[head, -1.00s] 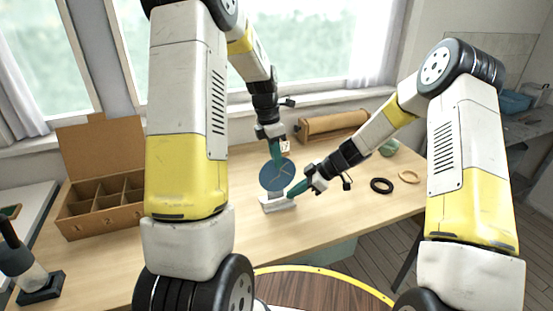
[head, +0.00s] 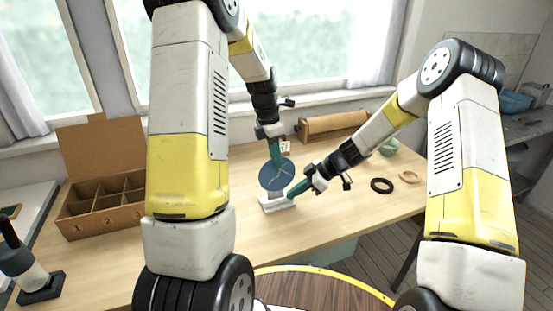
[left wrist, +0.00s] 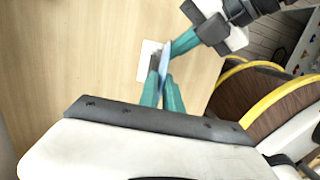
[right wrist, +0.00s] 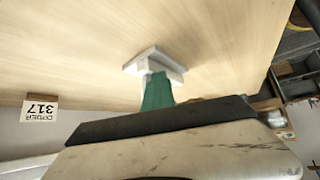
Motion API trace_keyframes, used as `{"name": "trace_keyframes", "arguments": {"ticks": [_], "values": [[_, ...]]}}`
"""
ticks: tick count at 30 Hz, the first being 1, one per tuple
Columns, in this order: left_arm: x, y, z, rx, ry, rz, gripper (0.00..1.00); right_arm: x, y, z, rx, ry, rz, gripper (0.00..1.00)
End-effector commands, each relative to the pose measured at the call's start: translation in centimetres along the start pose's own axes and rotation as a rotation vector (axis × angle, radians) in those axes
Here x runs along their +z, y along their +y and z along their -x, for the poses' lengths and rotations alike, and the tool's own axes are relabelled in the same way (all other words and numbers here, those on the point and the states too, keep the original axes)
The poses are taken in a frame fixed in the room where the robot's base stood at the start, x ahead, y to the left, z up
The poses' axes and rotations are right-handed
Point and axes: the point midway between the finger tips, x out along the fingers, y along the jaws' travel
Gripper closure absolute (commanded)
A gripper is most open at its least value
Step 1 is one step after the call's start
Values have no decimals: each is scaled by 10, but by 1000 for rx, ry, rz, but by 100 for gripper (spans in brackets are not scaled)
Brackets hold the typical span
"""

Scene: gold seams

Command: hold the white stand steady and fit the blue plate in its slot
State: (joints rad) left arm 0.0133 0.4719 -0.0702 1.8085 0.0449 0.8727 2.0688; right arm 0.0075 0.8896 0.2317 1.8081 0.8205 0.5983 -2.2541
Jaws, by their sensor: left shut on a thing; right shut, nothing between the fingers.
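The blue plate (head: 276,176), a disc with pale gold seams, stands upright just above the white stand (head: 278,204) on the table. In the left wrist view the plate (left wrist: 166,55) is seen edge-on beside the stand (left wrist: 146,62). My left gripper (head: 276,156) is shut on the plate's upper edge from above. My right gripper (head: 292,191) is shut and empty, its tips at the right side of the stand. In the right wrist view its fingers (right wrist: 157,90) meet the stand (right wrist: 152,60). I cannot tell whether the plate's lower edge is in the slot.
A cardboard box with compartments (head: 103,208) stands at the left. A brown roll-shaped case (head: 332,125) is at the back. A black ring (head: 381,186), a tan ring (head: 409,177) and a green bowl (head: 389,147) lie right. Bare table surrounds the stand.

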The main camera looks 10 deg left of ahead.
Motion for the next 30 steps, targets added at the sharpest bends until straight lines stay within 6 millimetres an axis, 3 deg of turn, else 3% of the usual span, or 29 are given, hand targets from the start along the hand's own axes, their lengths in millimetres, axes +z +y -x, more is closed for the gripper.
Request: {"name": "trace_keyframes", "arguments": {"ticks": [1,30], "values": [[0,0,0,0,0,0,100,18,-8,-7,-13,-24,-18,100],[-2,2,-18,0,1,1,100,18,-8,-7,-13,-24,-18,100]]}}
